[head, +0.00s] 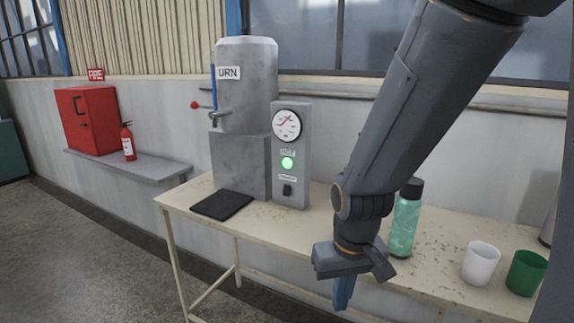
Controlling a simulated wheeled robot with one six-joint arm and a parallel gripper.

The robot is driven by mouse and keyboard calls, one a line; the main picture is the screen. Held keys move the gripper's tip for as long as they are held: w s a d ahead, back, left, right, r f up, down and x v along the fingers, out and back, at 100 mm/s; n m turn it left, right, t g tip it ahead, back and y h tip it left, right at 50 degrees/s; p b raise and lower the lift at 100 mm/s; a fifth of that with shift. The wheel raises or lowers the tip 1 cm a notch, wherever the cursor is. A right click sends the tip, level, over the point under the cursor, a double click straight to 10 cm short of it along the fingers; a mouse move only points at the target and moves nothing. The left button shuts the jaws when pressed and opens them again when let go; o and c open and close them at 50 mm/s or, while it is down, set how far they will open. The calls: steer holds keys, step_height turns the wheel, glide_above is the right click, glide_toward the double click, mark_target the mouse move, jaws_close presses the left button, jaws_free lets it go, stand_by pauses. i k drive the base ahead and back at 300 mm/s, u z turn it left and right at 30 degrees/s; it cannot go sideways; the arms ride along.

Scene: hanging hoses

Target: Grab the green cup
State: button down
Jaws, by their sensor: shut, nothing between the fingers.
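The green cup (525,273) stands upright on the cream table (437,280), near its right end in the head view. My gripper (342,294) points down at the table's front edge, well to the left of both cups. It is shut and empty. It does not touch the green cup.
A green bottle (404,228) with a black cap stands behind my gripper, left of the cups. The grey urn (246,85), a gauge box (290,155) and a black mat (222,205) occupy the table's left part. A grey object (547,228) stands behind the green cup.

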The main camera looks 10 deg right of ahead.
mark_target(527, 270)
steer(key=k, duration=0.5)
steer(key=z, duration=0.9)
steer(key=i, duration=0.75)
steer(key=z, duration=0.9)
